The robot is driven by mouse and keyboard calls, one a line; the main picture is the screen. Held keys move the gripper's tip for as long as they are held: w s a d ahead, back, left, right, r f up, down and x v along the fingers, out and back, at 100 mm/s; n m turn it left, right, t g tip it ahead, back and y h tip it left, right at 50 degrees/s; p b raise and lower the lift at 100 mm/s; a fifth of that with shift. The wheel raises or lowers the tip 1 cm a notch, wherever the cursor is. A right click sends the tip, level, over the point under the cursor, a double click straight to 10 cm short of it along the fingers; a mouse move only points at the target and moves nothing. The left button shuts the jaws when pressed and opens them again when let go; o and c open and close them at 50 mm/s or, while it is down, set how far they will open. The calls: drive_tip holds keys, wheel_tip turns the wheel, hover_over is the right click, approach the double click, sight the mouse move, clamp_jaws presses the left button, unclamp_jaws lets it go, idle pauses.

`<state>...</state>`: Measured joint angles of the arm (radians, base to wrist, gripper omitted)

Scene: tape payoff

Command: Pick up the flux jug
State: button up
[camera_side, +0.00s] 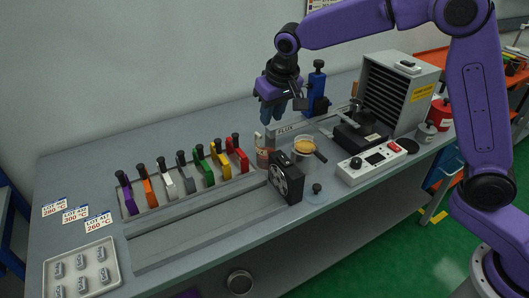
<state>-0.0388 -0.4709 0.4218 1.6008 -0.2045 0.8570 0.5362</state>
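The flux jug (304,146) appears to be the clear cup with amber liquid and a dark handle, standing upright near a "FLUX" label (286,129) on the bench. My gripper (271,122) hangs fingers down, above and to the left of the jug in the picture, apart from it. The fingers look close together, but I cannot tell whether they are open or shut. Nothing shows held in them.
A black reel block (287,178) stands in front of the jug, and a small bottle (261,152) to its left. A white control box (371,162) and a slotted cabinet (400,90) are right. Coloured-handled blocks (186,175) line the left. A tray (120,264) sits front left.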

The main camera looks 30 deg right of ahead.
drive_tip(key=w+d+f+m, duration=0.1)
drive_tip(key=w+d+m, duration=0.15)
drive_tip(key=w, duration=0.55)
approach(256, 136)
drive_tip(key=shift+m+t+h, duration=0.35)
drive_tip(key=shift+t+h, duration=0.05)
drive_tip(key=x, duration=1)
drive_tip(key=shift+s+a+f, duration=0.1)
drive_tip(key=shift+a+f, duration=0.15)
drive_tip(key=shift+f, duration=0.15)
drive_tip(key=shift+c, duration=0.3)
clamp_jaws()
